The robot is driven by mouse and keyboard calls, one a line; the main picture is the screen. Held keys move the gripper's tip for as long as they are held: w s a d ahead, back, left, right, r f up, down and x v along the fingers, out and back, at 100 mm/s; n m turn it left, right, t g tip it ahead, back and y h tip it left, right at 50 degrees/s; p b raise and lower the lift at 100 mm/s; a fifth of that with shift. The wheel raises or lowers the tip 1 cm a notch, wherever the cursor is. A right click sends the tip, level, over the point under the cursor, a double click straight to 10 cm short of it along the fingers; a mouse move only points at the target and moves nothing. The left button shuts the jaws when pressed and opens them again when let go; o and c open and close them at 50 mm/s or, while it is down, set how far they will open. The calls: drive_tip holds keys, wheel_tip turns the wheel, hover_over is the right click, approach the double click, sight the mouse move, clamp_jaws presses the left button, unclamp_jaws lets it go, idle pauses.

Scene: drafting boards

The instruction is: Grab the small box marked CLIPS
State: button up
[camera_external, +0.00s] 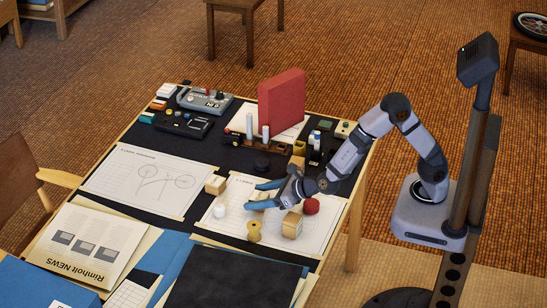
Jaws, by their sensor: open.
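Small tan boxes lie on the drawing sheet: one (215,185) left of my gripper, one (292,225) just below it. No marking can be read on either, so I cannot tell which is marked CLIPS. My gripper (254,195) is low over the sheet, its blue fingers open and pointing left. A small pale tan thing (258,196) shows between the fingers, partly hidden by them. I cannot tell whether they touch it.
A yellow spool (254,231), a white cylinder (219,211) and a red ball (311,206) stand close by. A tall red block (281,98) and small items crowd the back. Dark folders (235,279) cover the front. The left drawing sheet (150,180) is clear.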

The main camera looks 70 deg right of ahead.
sight(259, 195)
drive_tip(key=c, duration=1.2)
wheel_tip(259, 195, up, 10)
drive_tip(key=p, duration=0.2)
drive_tip(key=shift+r+p, duration=0.15)
drive_tip(key=shift+p, duration=0.25)
